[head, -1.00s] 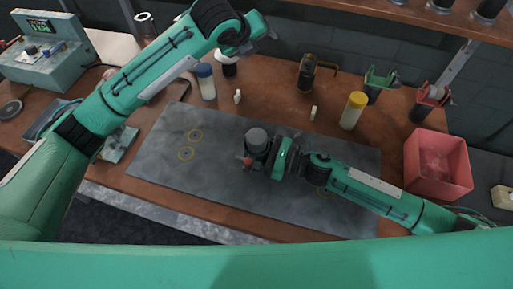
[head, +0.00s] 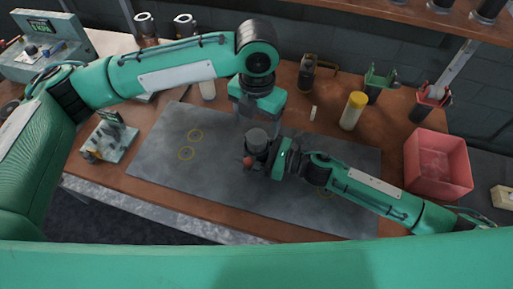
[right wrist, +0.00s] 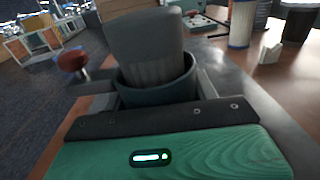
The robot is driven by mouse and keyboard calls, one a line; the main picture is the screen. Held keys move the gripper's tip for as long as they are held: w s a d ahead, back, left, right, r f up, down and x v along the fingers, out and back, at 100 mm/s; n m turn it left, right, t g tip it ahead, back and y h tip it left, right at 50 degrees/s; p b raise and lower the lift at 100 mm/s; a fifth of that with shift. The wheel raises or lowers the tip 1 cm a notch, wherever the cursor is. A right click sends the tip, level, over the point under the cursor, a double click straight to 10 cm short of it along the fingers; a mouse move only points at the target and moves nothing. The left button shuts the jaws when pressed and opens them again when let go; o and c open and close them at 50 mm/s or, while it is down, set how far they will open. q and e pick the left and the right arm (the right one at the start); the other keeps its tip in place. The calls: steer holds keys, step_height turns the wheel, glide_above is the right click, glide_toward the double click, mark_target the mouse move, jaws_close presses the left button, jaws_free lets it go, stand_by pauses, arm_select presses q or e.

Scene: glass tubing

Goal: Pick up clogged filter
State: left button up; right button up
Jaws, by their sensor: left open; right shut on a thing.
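A dark round housing (head: 257,146) with a grey top and a red knob (head: 247,162) stands at the middle of the grey mat (head: 225,185). In the right wrist view, a grey ribbed cylinder (right wrist: 147,50) sticks up out of the dark cup of the housing (right wrist: 155,91); I take it for the clogged filter. My right gripper (head: 268,153) is shut around the housing from the right. My left gripper (head: 243,119) is open and points down, just behind and above the housing. Its fingertips are partly hidden, and it appears apart from the grey cylinder.
A yellow-capped white cylinder (head: 353,110) and a small white piece (head: 313,113) stand behind the mat. A pale cylinder (head: 207,91) is partly hidden by my left arm. A red bin (head: 438,166) is at right.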

mark_target(256, 135)
arm_select(q)
steer(key=f, duration=0.7)
steer(key=shift+w+f, duration=0.25)
steer(key=shift+c, duration=0.4)
steer(key=c, duration=1.4)
steer(key=shift+r, duration=0.15)
arm_select(e)
steer(key=o, duration=1.1)
arm_select(q)
step_height(256, 135, up, 18)
steer(key=shift+f, duration=0.1)
arm_select(e)
steer(key=shift+o, duration=0.2)
